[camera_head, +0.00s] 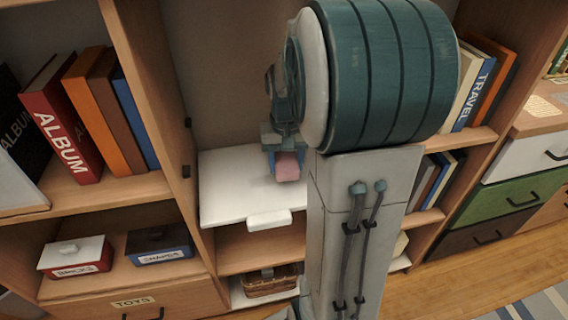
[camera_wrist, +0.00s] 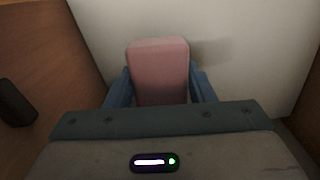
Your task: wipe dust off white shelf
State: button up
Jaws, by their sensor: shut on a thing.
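The white shelf (camera_head: 236,199) sits inside the wooden bookcase, with a small white tab on its front edge. My gripper (camera_head: 285,156) is above the shelf and shut on a pink block-like eraser or sponge (camera_head: 287,168). In the wrist view, the pink sponge (camera_wrist: 158,70) stands between the two blue fingers of my gripper (camera_wrist: 160,90). A pale surface fills the background there. I cannot tell whether the sponge touches the shelf. No dust is clearly visible. My arm hides the shelf's right part.
A wooden upright (camera_head: 160,120) with dark hinge-like pieces borders the shelf on the left. Books (camera_head: 70,130) stand left, and more books (camera_head: 475,85) stand right. A wicker basket (camera_head: 270,284) is below. Two small lidded boxes (camera_head: 75,258) (camera_head: 160,246) sit lower left.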

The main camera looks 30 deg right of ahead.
aim_at(286, 161)
jog(key=shift+r+p, duration=2.05)
jog(key=shift+r, duration=0.6)
